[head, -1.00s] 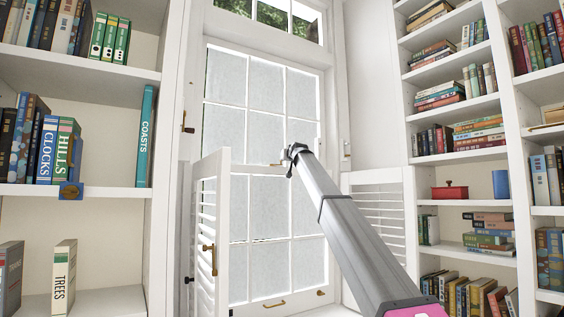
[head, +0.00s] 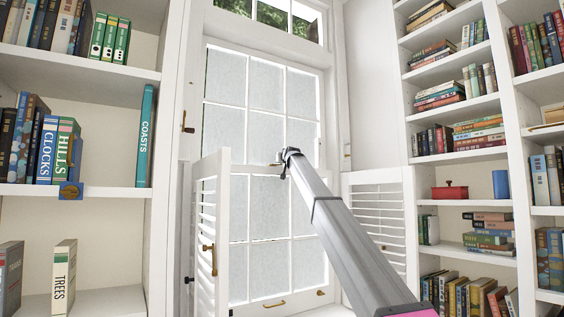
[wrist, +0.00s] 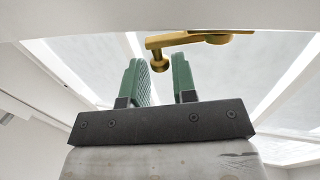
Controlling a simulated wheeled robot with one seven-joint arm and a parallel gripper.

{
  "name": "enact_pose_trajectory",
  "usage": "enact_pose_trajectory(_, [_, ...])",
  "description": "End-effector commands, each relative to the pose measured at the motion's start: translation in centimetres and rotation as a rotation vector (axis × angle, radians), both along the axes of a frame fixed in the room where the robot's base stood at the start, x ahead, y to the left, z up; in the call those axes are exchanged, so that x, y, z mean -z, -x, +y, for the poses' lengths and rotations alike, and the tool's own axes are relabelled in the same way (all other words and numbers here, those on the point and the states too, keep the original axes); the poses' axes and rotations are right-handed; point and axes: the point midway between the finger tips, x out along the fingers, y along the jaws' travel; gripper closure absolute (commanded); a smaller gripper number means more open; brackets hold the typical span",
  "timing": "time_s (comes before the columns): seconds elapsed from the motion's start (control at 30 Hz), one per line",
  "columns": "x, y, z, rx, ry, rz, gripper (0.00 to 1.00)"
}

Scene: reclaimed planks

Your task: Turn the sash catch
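The brass sash catch (wrist: 205,38) sits on the window's white meeting rail in the wrist view. Its lever runs sideways, and a round knob (wrist: 159,63) hangs from its left end. A small bit of the catch (head: 274,164) shows in the head view, just left of my gripper (head: 284,165). My gripper (wrist: 161,78) has two green fingers, spread apart. The knob appears between their tips, a little nearer the left finger; I see no clear contact. In the head view my arm hides much of the fingers and part of the rail.
A louvred shutter (head: 208,235) stands folded out left of the window, and another (head: 378,215) is at the right. Bookshelves flank both sides. A brass sash lift (head: 274,304) is on the lower sash.

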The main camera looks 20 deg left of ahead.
Motion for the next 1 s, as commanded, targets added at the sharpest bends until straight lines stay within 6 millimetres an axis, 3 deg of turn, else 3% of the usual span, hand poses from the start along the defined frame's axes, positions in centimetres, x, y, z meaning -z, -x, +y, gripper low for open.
enact_pose_trajectory(0.03, [0.0, 0.0, 0.0, 0.000, 0.000, 0.000, 0.91])
enact_pose_trajectory(0.07, [0.0, 0.0, 0.0, 0.000, 0.000, 0.000, 1.00])
enact_pose_trajectory(0.57, [0.0, 0.3, -0.1, 0.055, 0.002, -0.001, 1.00])
enact_pose_trajectory(1.0, [0.0, 1.5, -0.2, 0.281, 0.002, -0.001, 1.00])
